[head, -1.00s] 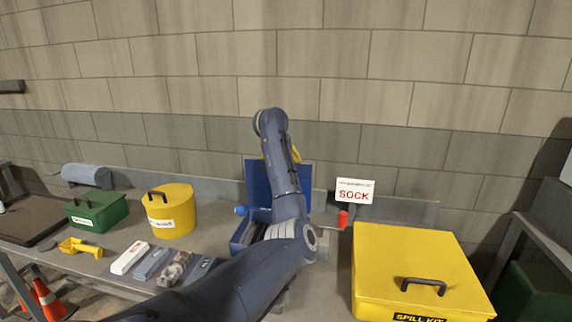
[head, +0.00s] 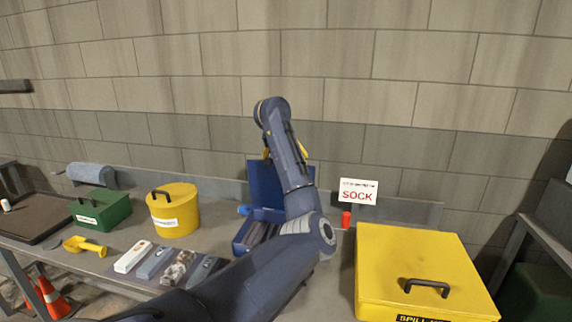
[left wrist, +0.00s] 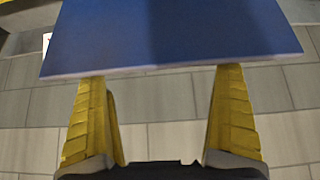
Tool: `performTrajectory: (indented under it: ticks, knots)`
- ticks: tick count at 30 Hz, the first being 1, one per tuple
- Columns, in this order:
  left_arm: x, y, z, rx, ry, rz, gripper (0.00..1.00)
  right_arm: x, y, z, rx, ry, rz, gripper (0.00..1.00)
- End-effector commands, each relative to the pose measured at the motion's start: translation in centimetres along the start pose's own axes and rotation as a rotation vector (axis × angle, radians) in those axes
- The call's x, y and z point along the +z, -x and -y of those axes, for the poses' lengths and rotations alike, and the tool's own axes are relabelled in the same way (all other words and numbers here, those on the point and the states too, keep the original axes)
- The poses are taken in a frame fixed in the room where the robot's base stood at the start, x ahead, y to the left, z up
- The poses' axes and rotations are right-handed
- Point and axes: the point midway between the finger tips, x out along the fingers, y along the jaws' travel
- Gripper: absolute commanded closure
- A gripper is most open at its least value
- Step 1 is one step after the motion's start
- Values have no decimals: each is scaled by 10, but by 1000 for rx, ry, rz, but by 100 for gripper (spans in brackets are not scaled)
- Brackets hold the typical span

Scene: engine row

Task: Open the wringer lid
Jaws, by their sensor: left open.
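The wringer is a blue box (head: 243,236) at the middle of the bench, partly hidden behind my left arm. Its blue lid (head: 262,182) stands raised and near upright at the back of the box. My left gripper (head: 284,153) is at the lid's top edge, with bits of its yellow fingers showing either side of my arm. In the left wrist view the fingers (left wrist: 160,80) are wide apart and empty. The blue lid (left wrist: 170,35) spans across their tips; whether they touch it I cannot tell. My right gripper is not in view.
A yellow spill kit box (head: 410,260) stands right of the wringer, with a small red piece (head: 346,219) and a SOCK sign (head: 357,191) behind. Left are a yellow tub (head: 173,213), a green box (head: 103,212), a yellow scoop (head: 85,247) and several small blocks (head: 155,262).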

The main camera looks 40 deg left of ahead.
Motion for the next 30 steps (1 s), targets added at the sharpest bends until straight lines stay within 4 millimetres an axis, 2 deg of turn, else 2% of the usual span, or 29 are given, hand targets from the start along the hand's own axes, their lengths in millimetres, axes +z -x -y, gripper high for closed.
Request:
performTrajectory:
  ticks: [1, 6, 12, 19, 30]
  knots:
    - [-1, 10, -1, 2, 2, -5, 0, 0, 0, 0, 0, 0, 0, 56]
    - [-2, 39, 0, 2, 3, -5, 0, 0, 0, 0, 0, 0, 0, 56]
    - [-2, 62, 0, 2, 3, -6, 0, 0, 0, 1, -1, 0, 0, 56]
    - [-1, 74, 1, 0, 3, -5, 0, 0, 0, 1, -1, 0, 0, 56]
    - [-1, 75, 1, 0, 3, -5, 0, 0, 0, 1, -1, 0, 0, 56]
